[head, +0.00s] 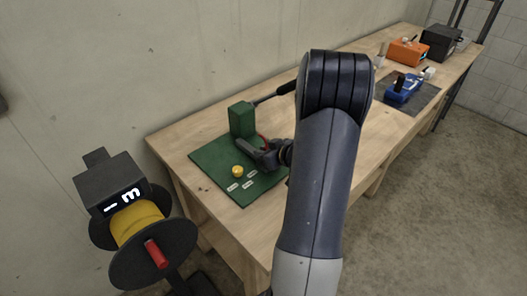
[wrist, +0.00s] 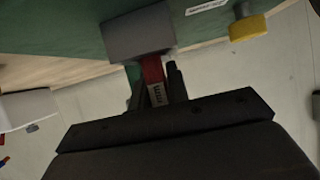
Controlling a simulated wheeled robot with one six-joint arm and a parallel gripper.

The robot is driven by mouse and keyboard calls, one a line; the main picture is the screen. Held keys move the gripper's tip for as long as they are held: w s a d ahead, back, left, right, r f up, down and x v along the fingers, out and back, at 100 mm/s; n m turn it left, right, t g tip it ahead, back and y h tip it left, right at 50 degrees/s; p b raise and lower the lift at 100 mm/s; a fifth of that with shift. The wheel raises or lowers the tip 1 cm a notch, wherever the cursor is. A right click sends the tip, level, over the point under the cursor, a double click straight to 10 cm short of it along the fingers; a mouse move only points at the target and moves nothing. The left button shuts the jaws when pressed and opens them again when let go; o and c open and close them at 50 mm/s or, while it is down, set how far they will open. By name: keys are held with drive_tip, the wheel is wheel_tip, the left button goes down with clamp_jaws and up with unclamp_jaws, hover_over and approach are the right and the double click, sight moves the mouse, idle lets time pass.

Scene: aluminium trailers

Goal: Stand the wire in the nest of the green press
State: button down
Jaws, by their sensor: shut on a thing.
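The green press (head: 243,121) stands at the back of a green mat (head: 205,155) on the near end of the bench. My gripper (head: 254,150) is low in front of it and to its right. The red wire (head: 264,140) shows as a small red bit by my gripper. In the wrist view my gripper (wrist: 156,92) is shut on the red wire (wrist: 153,72), and a pale printed tag shows between the fingers. The wire's far end meets or passes behind a grey block (wrist: 138,33); I cannot tell whether it is seated. The nest is not clearly visible.
A yellow knob (head: 238,171) and several white labels lie on the mat's front part. A spool stand with yellow wire (head: 140,228) is at left. An orange machine (head: 408,51) and a blue tool (head: 404,88) are far along the bench.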

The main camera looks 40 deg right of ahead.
drive_tip(key=c, duration=1.4)
unclamp_jaws()
drive_tip(key=shift+o, duration=0.2)
drive_tip(key=shift+r, duration=0.15)
drive_tip(key=v, duration=1.2)
